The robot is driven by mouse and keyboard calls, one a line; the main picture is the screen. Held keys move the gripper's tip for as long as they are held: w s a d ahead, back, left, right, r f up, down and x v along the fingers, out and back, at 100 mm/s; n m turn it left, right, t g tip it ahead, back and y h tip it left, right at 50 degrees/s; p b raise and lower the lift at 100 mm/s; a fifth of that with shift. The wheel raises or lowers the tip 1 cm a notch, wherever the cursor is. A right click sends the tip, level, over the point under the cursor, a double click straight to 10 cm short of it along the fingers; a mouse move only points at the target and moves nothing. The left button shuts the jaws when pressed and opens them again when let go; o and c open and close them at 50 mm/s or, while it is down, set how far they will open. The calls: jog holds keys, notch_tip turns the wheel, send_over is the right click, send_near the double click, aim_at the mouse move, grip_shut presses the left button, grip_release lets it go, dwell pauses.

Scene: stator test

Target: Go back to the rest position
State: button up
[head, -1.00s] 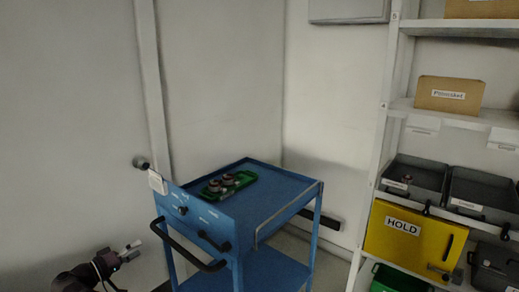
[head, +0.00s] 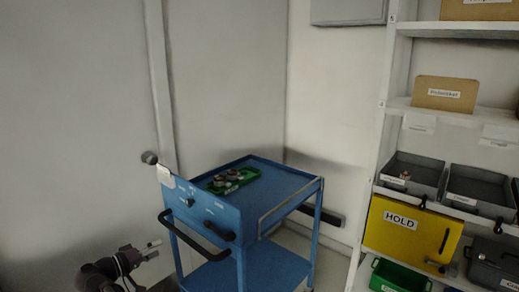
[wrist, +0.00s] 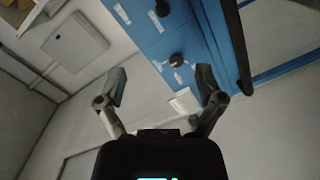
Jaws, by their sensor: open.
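My gripper (wrist: 162,88) is open and empty in the wrist view, its two fingers spread apart. Beyond the fingers, the blue side panel of the cart (wrist: 180,40) shows with black knobs and white labels. In the head view my gripper (head: 151,250) is at the lower left, beside the blue cart (head: 275,260) and apart from it.
A white shelf rack (head: 455,116) stands at the right with grey bins (head: 412,173), a yellow HOLD box (head: 408,230) and a green crate (head: 395,278). A wall is behind the cart. A black handle (head: 195,238) sticks out from the cart's front.

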jog(key=w+d+f+m+g+y, duration=0.15)
jog(key=d+f+g, duration=0.3)
jog(key=d, duration=0.95)
jog(key=w+d+f+n+g+y, duration=0.1)
jog(key=w+d+f+g, duration=0.15)
jog(key=d+f, duration=0.7)
jog(key=s+d+f+m+g+y, duration=0.2)
jog(key=s+d+g+y, duration=0.3)
jog(key=d, duration=0.7)
jog(key=s+d+f+m+y, duration=0.1)
jog(key=s+d+y, duration=0.3)
jog(key=s+d, duration=0.6)
notch_tip(320, 180, up, 17)
jog(key=w+d+p, duration=0.1)
jog(key=w+p, duration=0.1)
jog(key=p, duration=1.5)
jog(key=shift+d+r, duration=0.2)
jog(key=shift+d, duration=0.2)
